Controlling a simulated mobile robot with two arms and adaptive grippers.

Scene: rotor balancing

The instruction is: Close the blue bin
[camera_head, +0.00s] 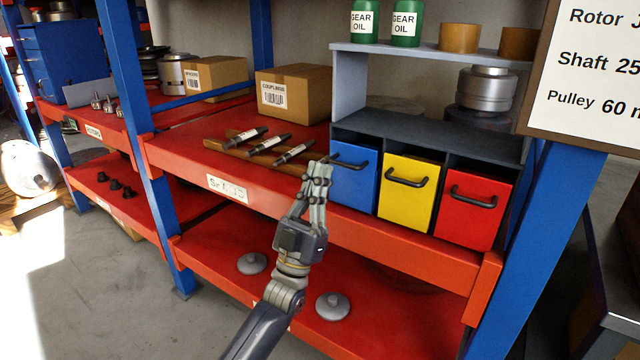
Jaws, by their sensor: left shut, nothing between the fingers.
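The blue bin (356,190) is the leftmost of three bins in a dark grey cabinet (435,133) on the red shelf. Its front carries a dark bar handle (352,165). It looks roughly in line with the yellow and red bins, but I cannot tell whether it is fully in. My left gripper (322,166) is shut and empty. Its fingertips are in front of the blue bin's left edge, by the left end of the handle, and hide a little of that edge. I cannot tell whether they touch it. My right gripper is not in view.
The yellow bin (408,190) and red bin (474,208) stand to the right. Several shafts lie on a wooden rack (236,148) to the left, near a couplings box (292,92). A blue post (545,240) stands at the right.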

